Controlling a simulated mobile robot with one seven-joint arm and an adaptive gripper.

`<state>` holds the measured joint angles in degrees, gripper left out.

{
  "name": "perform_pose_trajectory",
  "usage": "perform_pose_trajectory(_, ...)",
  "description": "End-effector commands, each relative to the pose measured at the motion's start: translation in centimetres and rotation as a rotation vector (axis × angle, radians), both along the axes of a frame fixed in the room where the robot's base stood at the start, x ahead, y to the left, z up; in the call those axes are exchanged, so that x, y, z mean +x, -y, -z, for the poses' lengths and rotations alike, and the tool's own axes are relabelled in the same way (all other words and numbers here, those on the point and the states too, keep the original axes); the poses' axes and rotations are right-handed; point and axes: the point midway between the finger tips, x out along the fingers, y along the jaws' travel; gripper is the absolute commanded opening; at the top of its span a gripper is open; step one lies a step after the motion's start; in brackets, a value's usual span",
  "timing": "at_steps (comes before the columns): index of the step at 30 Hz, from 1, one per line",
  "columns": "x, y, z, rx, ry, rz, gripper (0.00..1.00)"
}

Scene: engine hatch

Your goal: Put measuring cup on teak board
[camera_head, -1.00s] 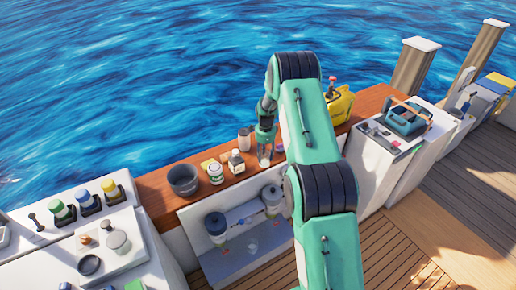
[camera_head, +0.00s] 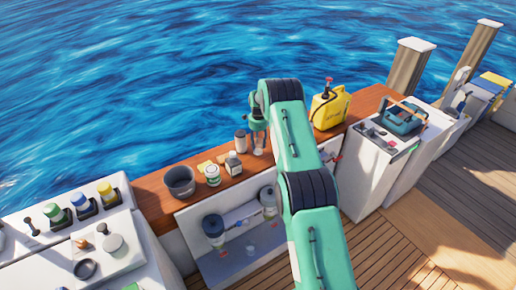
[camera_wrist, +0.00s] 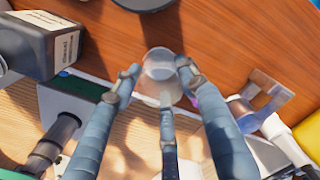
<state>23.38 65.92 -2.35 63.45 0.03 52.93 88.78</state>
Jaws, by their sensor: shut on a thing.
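The measuring cup (camera_wrist: 161,68) is a small clear cup, seen from above in the wrist view between the fingers of my gripper (camera_wrist: 160,85). My gripper is shut on it. In the head view the cup (camera_head: 258,151) shows below the gripper (camera_head: 258,138), over or on the teak board (camera_head: 150,187), right of the white-labelled bottle. I cannot tell whether it touches the board. The board is a long reddish-brown ledge along the boat's side; it fills the upper part of the wrist view (camera_wrist: 230,35).
A yellow jug (camera_head: 329,107) stands to the right. An open hatch with bottles lies below the board.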

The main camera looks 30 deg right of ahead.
Motion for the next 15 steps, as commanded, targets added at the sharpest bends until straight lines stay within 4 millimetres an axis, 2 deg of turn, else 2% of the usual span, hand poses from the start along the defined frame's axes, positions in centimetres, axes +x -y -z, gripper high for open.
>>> perform_pose_trajectory(4, 0.56, 0.23, 0.01, -0.001, 0.002, 0.0, 0.15)
perform_pose_trajectory(15, 0.57, 0.24, 0.11, 0.0, 0.001, 0.0, 0.15)
